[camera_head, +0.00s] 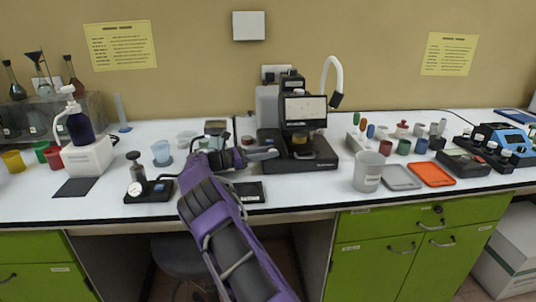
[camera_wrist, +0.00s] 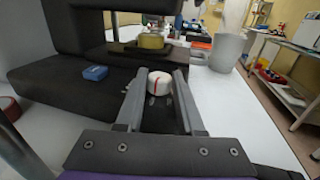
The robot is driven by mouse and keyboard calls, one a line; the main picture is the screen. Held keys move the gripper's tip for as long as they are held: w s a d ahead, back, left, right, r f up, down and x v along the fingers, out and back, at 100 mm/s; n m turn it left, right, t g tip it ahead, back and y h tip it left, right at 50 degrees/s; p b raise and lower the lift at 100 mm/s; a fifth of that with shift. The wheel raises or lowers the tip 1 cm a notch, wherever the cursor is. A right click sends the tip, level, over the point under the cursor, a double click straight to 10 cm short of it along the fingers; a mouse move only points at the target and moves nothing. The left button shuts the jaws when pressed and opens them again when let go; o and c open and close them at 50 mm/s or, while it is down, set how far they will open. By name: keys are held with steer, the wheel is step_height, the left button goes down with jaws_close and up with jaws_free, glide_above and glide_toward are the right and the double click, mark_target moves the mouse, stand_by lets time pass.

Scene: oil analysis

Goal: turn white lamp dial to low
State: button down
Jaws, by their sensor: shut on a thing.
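The white lamp dial (camera_wrist: 160,82) is a small round white knob with a red line across its top. In the wrist view it sits on the dark base of the black instrument, between the two grey fingers of my gripper (camera_wrist: 161,88), which is shut on it. The red line runs roughly along the fingers. In the head view my gripper (camera_head: 264,154) reaches the left front of the black instrument (camera_head: 303,160), which has a screen and a white curved lamp arm (camera_head: 334,75). The dial cannot be made out there. No setting marks are readable.
A small blue block (camera_wrist: 95,73) lies on the dark base left of the fingers. A gold-coloured round part (camera_wrist: 150,41) is beyond the dial. A grey beaker (camera_head: 369,172) stands right of the instrument, with grey and orange trays (camera_head: 433,174) beyond it.

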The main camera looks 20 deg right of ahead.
stand_by(0.4)
steer(key=c, duration=0.5)
jaws_free()
steer(key=a, duration=1.2)
steer(key=shift+w, duration=0.25)
